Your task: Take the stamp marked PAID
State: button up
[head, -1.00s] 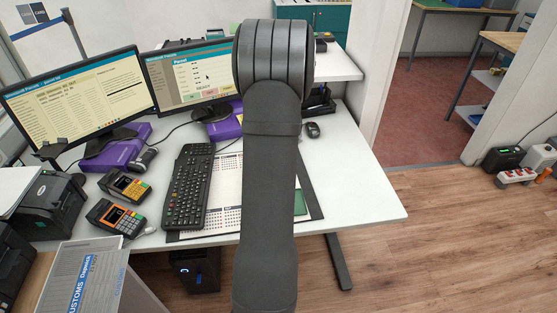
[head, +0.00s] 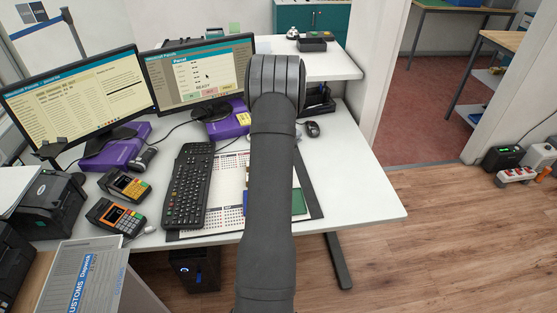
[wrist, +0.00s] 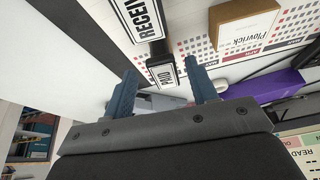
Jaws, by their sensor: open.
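The stamp marked PAID (wrist: 162,76) shows in the wrist view, a dark stamp with a white label. My gripper (wrist: 161,75) is open, with one blue finger on each side of the PAID label. I cannot tell whether the stamp is fully between the fingers or just beyond them; no contact is visible. A second stamp marked RECEIVED (wrist: 146,17), its label cut off at the picture's top, stands close by the PAID one. In the head view, my own arm hides the gripper and the stamps.
A brown box marked Plovrick (wrist: 243,26) lies near the stamps on a calendar pad (wrist: 188,45). The desk's right side (head: 360,190) is clear.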

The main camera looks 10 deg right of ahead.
jog(key=x, duration=0.4)
jog(key=shift+a+f, duration=0.2)
jog(key=c, duration=1.1)
jog(key=shift+r, duration=0.15)
